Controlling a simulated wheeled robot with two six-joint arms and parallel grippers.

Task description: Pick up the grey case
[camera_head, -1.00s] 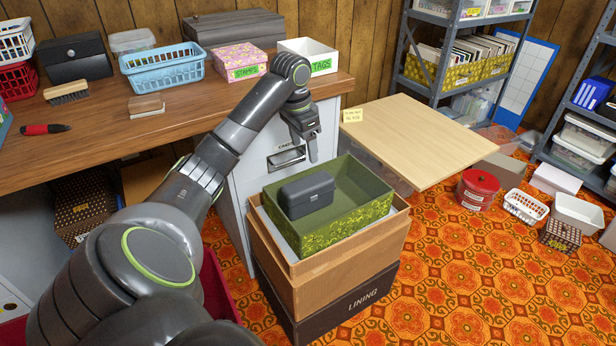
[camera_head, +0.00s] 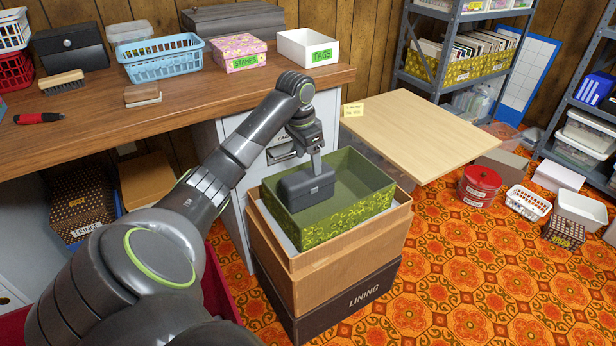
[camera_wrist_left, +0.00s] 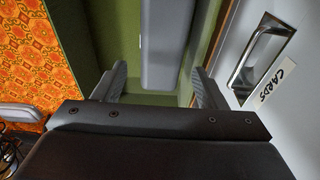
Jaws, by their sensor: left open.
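The grey case (camera_head: 306,188) is a dark, closed box with rounded edges. It sits inside a green patterned box (camera_head: 350,216), toward its left side. In the left wrist view the case (camera_wrist_left: 166,45) shows between the two fingers, with green box floor around it. My left gripper (camera_head: 316,163) points down at the case from above, its fingertips close to the top. It is open, with a finger on each side of the case in the wrist view. Whether a finger touches the case cannot be told. My right gripper is not in view.
The green box stands on a brown carton (camera_head: 330,285) above a dark box labelled LINING. A grey cabinet with a CARDS handle (camera_wrist_left: 262,48) is close beside it. A wooden board (camera_head: 415,135) is to the right. The wooden bench (camera_head: 180,115) lies behind.

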